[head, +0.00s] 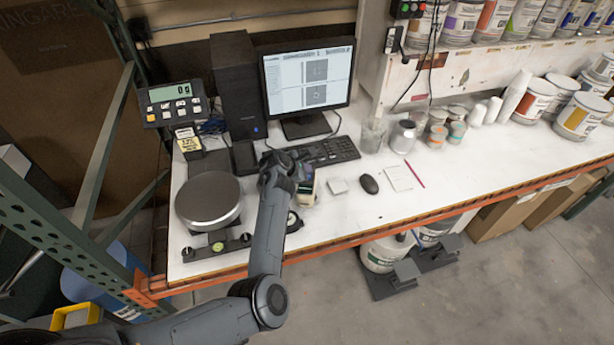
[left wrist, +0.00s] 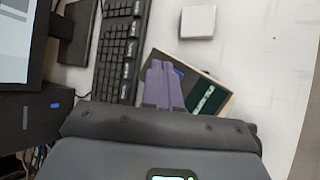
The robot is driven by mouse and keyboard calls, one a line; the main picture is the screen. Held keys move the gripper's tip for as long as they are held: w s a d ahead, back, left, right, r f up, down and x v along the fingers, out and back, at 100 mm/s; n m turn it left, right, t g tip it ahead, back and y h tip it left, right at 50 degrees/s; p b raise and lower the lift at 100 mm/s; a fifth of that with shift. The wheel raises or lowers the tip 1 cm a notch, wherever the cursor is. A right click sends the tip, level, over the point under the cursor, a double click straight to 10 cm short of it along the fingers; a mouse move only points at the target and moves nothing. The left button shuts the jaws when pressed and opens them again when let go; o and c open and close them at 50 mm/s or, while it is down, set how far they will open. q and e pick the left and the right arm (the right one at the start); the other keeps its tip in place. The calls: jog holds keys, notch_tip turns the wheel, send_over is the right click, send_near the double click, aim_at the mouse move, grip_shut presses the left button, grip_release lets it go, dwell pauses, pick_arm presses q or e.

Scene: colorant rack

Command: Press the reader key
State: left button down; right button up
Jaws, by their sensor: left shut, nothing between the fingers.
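The reader (left wrist: 208,97) is a small beige device with a dark face, a green strip and a blue spot, seen in the left wrist view. In the head view the reader (head: 307,194) is partly covered by my left gripper (head: 297,170). My left gripper (left wrist: 163,86) is shut and empty, its purple fingers together over the left part of the reader's face. The fingers hide part of that face, and I cannot tell whether they touch it. I cannot make out the key. My right gripper is not in view.
The keyboard (head: 322,151) lies just behind the reader. A small white box (head: 338,185) and a black mouse (head: 369,184) lie to its right. A scale with a round plate (head: 209,199) stands to the left. The monitor (head: 307,77) is behind the keyboard.

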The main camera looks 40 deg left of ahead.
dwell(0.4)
pick_arm(q)
jog(key=shift+f, duration=0.15)
jog(key=shift+f, duration=0.3)
dwell(0.4)
jog(key=shift+f+b, duration=0.35)
dwell(0.4)
jog(key=shift+r, duration=0.1)
jog(key=shift+r+p, duration=0.7)
jog(key=shift+p, duration=0.1)
